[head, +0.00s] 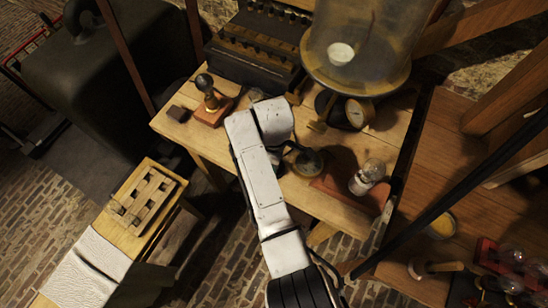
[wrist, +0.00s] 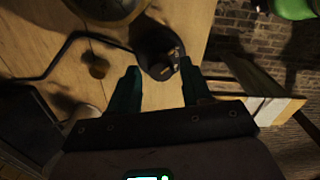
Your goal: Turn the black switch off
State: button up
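A black rounded knob on a short stem (head: 206,84) stands on a reddish wooden base (head: 212,112) at the left of the workbench in the head view; it looks like the black switch. In the wrist view, a dark rounded piece with small pale details (wrist: 158,50) lies just beyond and between the fingertips. I cannot tell whether it is the same thing. My gripper (wrist: 157,74) has its two dark green fingers apart, with no object clearly held between them. In the head view, my white arm hides most of the gripper.
A large glass jar (head: 365,40) stands at the back, with a gauge (head: 358,112) below it. A small bulb (head: 370,174) sits on the front right. A dark box with several slots (head: 258,45) stands behind. A bent black rod (wrist: 50,68) crosses the wood in the wrist view.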

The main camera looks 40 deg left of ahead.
jog(key=shift+o, duration=0.5)
notch_tip(320, 180, up, 11)
jog(key=shift+f+b, duration=0.15)
jog(key=shift+b, duration=0.3)
dwell(0.3)
